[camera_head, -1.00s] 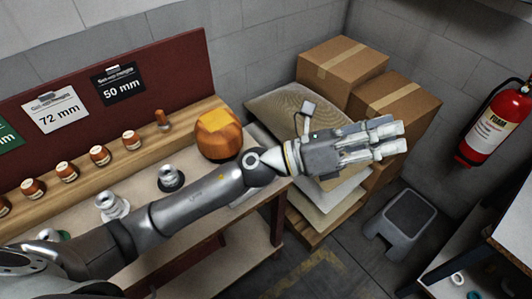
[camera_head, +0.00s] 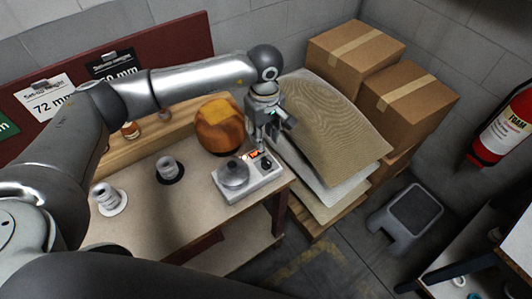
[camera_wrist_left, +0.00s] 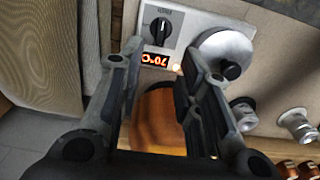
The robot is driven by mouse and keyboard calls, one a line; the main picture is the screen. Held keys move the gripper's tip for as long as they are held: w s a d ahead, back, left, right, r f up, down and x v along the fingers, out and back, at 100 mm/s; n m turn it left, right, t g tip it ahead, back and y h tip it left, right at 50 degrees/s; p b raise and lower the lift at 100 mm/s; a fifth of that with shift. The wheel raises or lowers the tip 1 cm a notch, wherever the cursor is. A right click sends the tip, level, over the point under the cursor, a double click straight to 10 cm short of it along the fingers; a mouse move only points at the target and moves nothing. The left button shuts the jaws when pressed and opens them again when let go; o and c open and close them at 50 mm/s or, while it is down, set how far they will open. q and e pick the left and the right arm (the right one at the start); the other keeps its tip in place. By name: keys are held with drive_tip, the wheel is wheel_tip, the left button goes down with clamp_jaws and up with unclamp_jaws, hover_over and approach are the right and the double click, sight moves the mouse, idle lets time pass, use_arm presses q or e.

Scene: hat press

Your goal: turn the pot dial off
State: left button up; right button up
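The pot dial (camera_head: 266,162) is a small black knob on a white heater unit (camera_head: 262,184), near the table's right end. The wrist view shows the dial (camera_wrist_left: 160,31) with a pale pointer mark, beside a lit red display (camera_wrist_left: 155,60). A round grey metal pot (camera_head: 234,174) with a black knob sits on the unit, left of the dial in the head view. My left gripper (camera_head: 271,131) points down above the dial end of the unit, apart from the dial. Its fingers (camera_wrist_left: 157,80) are spread and empty. My right gripper is not in view.
An orange-brown wooden hat block (camera_head: 219,126) stands just behind the unit, close to my left gripper. Two metal pieces on round bases (camera_head: 169,170) (camera_head: 109,198) stand left on the table. Sacks (camera_head: 335,115) and cardboard boxes (camera_head: 355,50) fill the right side.

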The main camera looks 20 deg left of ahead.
sight(265, 159)
use_arm(q)
wheel_tip(265, 159, down, 9)
drive_tip(key=shift+d+r+p, duration=0.1)
drive_tip(key=shift+r+p, duration=0.1)
drive_tip(key=shift+p, duration=1)
drive_tip(key=shift+f, duration=0.55)
clamp_jaws()
